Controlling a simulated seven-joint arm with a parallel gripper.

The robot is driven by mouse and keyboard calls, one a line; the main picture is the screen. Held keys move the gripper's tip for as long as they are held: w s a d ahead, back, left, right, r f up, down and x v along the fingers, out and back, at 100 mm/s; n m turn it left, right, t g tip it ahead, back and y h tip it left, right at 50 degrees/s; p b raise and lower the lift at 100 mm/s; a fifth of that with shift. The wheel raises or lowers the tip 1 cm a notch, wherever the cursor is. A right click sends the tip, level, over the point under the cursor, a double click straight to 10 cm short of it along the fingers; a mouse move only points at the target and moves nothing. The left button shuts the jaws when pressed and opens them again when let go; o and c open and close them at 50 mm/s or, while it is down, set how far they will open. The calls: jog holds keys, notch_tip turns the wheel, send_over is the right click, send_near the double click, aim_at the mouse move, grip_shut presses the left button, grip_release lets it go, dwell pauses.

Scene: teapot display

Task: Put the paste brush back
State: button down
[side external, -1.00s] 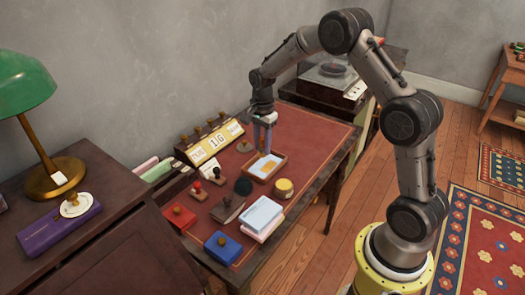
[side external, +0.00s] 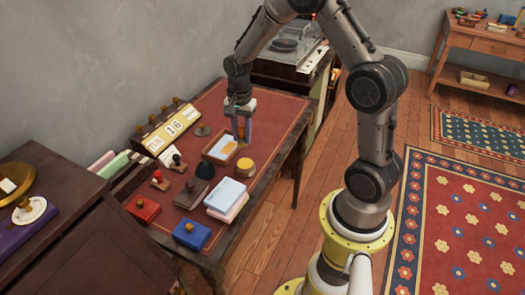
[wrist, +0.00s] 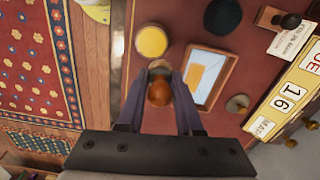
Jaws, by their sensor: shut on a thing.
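The paste brush (wrist: 158,93), with a round orange-brown handle end, is between the fingers of my gripper (wrist: 159,78) in the wrist view. My gripper (side external: 240,120) is shut on it, and the handle shows orange below the fingers in the side external view. The brush's lower end is mostly hidden, and I cannot tell its height above the desk. A round pot with a yellow top (side external: 245,165) stands near the tray; it also shows in the wrist view (wrist: 152,40), just above the brush. My gripper is beside the wooden tray (wrist: 187,66), at its right end.
The tray holds a white sheet with an orange piece on it. A dark round pad (wrist: 223,16), a calendar block (side external: 170,131) and a small round-based stamp (wrist: 237,103) stand close by. A paper stack (side external: 227,194) and red and blue boxes lie nearer the front.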

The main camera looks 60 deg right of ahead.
jog(key=s+d+r, duration=0.1)
jog(key=s+r, duration=0.2)
jog(key=s, duration=1.2)
jog(key=shift+m, duration=0.6)
jog(key=w+d+f, duration=0.2)
jog(key=w+f, duration=0.1)
jog(key=w+d+f, duration=0.2)
jog(key=w+d, duration=0.1)
jog(key=w, duration=0.1)
jog(key=w+d+f, duration=0.3)
jog(key=shift+w+d+f, duration=0.2)
jog(key=shift+w+f, duration=0.15)
jog(key=shift+w, duration=0.05)
jog(key=shift+w+d+f, duration=0.1)
jog(key=shift+w+f, duration=0.05)
jog(key=shift+f, duration=1.55)
jog(key=shift+f, duration=0.15)
jog(key=c, duration=0.6)
grip_release()
jog(key=shift+o, duration=0.2)
